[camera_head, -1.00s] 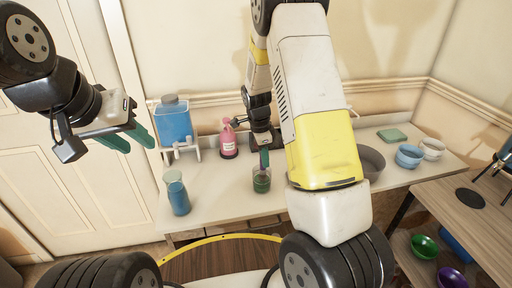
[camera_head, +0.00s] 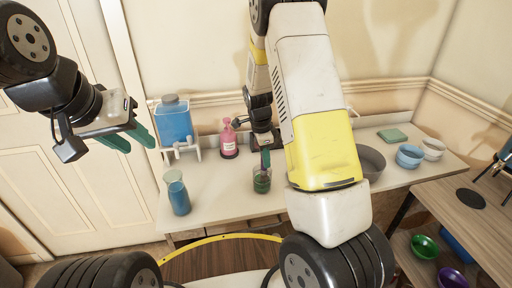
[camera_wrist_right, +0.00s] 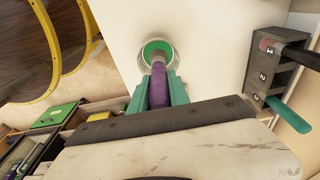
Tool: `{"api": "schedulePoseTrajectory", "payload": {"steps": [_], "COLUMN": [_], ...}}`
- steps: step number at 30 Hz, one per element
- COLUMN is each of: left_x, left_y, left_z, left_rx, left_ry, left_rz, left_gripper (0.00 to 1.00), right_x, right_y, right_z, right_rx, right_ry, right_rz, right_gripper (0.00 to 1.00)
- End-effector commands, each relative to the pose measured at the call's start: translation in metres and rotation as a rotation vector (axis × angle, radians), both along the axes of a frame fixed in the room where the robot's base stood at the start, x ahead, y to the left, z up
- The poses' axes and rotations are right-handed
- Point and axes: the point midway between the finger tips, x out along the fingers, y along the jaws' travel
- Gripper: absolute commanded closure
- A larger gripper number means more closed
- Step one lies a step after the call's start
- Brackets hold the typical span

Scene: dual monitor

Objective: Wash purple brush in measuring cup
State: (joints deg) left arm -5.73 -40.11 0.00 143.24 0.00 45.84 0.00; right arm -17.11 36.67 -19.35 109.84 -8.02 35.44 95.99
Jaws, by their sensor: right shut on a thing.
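The measuring cup (camera_head: 262,186) is clear, holds green liquid, and stands near the table's front edge. It also shows in the right wrist view (camera_wrist_right: 146,62). My right gripper (camera_head: 265,160) is directly above the cup, pointing down. In the right wrist view its green fingers are shut on the purple brush (camera_wrist_right: 158,88). The brush's far end reaches to the cup's mouth; its tip is hidden, so I cannot tell how deep it goes. My left gripper (camera_head: 129,137) is raised at the left, open and empty, away from the table.
A blue-liquid jug (camera_head: 177,192), a blue dispenser (camera_head: 174,122) and a pink bottle (camera_head: 229,140) stand left of the cup. A grey bowl (camera_head: 371,162) and blue bowl (camera_head: 410,155) are to the right. A numbered holder (camera_wrist_right: 274,72) carries a green-handled tool (camera_wrist_right: 288,114).

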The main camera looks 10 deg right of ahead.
Motion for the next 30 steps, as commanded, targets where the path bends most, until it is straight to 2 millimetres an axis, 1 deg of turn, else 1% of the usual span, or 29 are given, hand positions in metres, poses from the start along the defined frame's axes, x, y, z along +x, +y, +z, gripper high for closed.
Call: {"api": "schedulePoseTrajectory", "payload": {"steps": [7, 16, 24, 30], "left_x": [0.0, 0.0, 0.0, 0.0], "left_y": [0.0, 0.0, 0.0, 0.0], "left_z": [0.0, 0.0, 0.0, 0.0], "left_rx": [0.0, 0.0, 0.0, 0.0], "left_ry": [0.0, 0.0, 0.0, 0.0], "left_rz": [0.0, 0.0, 0.0, 0.0], "left_gripper": [0.64, 0.64, 0.64, 0.64], "right_x": [0.009, -0.002, 0.001, 0.001], "right_y": [0.006, 0.012, 0.006, 0.006], "right_z": [0.0, 0.0, 0.0, 0.0], "right_rx": [-0.001, 0.0, 0.0, 0.0], "right_ry": [0.001, 0.0, 0.0, 0.0], "right_rz": [0.001, 0.002, 0.0, 0.001], "right_gripper": [1.0, 1.0, 1.0, 1.0]}}
